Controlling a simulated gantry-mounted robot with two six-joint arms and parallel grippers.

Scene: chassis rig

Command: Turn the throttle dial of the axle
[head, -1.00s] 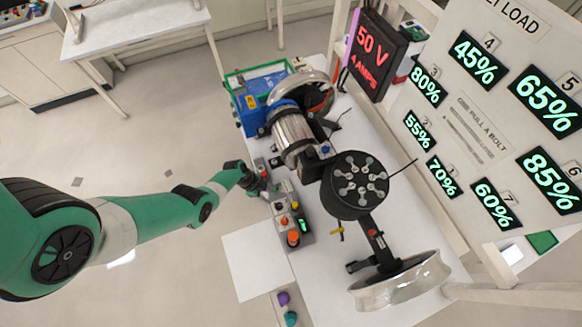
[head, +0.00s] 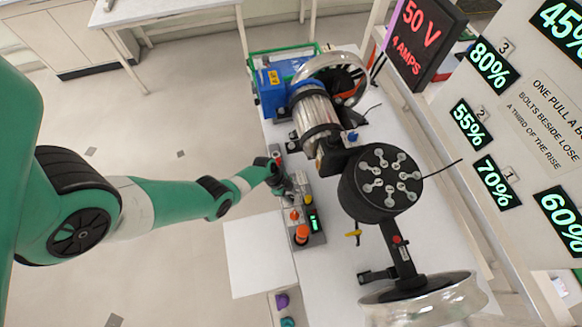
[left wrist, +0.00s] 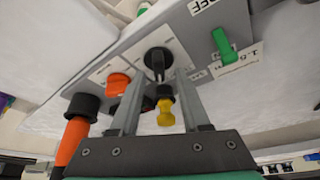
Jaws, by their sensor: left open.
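A grey control box (head: 318,238) lies along the left edge of the white bench, beside the axle assembly (head: 400,245). In the left wrist view its panel (left wrist: 105,60) carries a black round dial (left wrist: 158,62) with a raised grip, an orange knob (left wrist: 118,86) and a green switch (left wrist: 223,46). I cannot read which control is labelled throttle. My left gripper (head: 284,186) is over the far part of the box. In the left wrist view its open fingers (left wrist: 160,76) point at the black dial, one on each side. A yellow knob (left wrist: 165,112) shows between them. Contact cannot be told.
An orange-topped control (head: 302,235) stands at the box's near end. The silver motor (head: 315,115), black hub (head: 380,185) and silver wheel rim (head: 430,300) lie close on the right. A red-lettered display (head: 425,40) and percentage board (head: 540,110) stand beyond. Floor left is clear.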

